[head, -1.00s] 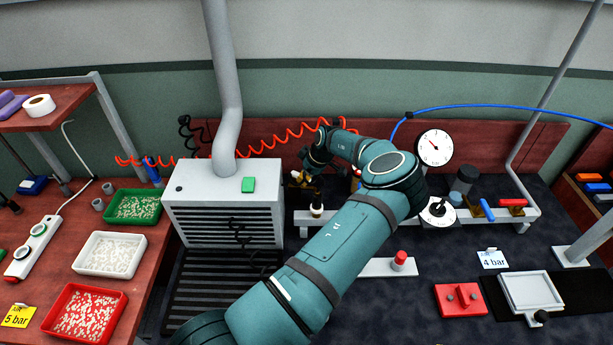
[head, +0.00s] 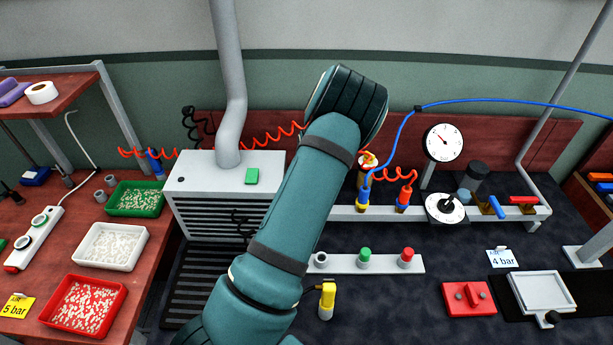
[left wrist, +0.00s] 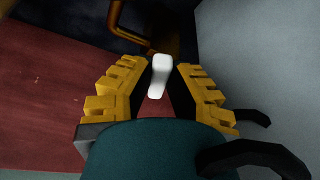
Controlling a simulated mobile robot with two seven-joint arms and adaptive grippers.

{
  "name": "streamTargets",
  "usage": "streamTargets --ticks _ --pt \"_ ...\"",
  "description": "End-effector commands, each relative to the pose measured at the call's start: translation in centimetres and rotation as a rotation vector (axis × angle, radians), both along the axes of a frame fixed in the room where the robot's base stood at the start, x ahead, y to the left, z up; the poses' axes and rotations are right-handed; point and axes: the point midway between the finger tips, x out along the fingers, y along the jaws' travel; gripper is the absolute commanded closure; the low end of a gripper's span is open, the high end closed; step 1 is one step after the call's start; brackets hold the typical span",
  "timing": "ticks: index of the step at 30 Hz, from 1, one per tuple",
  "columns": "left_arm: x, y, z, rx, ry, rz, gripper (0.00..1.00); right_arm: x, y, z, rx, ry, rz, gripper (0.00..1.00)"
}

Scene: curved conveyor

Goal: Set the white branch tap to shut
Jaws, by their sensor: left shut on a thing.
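The white branch tap shows only in the left wrist view, as a short white handle (left wrist: 160,75) between my fingers. A brass-coloured pipe (left wrist: 125,22) lies just beyond it. My left gripper (left wrist: 162,90) has toothed yellow fingers, one on each side of the handle, and is shut on it. In the head view my left arm rises from the bottom and hides this gripper and the white tap. Whether the tap's passage is open or shut cannot be told. My right gripper is in neither view.
A grey vented box (head: 187,187) stands left of my arm. The pipe rail (head: 335,213) carries a blue tap (head: 497,207), a red tap (head: 523,200) and a black-knobbed dial (head: 445,208). A gauge (head: 444,142) stands behind. A red coiled hose (head: 265,140) hangs along the back.

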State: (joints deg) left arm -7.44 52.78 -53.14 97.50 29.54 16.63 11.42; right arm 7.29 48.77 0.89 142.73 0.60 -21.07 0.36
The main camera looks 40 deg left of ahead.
Motion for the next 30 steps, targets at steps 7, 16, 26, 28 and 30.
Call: streamTargets --ticks 7,16,26,28,30 --pt "-0.42 0.21 -0.17 -0.002 0.002 -0.078 1.00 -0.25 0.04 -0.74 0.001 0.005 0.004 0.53" --pt "-0.51 0.31 -0.12 0.000 0.004 -0.099 1.00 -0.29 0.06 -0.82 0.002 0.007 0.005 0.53" --pt "-0.50 0.31 -0.10 0.000 0.003 -0.097 0.52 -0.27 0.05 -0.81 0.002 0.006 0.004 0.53" --pt "-0.50 0.33 -0.08 0.000 0.003 -0.097 0.52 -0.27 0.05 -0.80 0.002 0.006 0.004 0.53" --pt "-0.51 0.36 -0.07 0.001 0.003 -0.096 0.52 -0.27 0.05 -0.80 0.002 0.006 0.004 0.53"
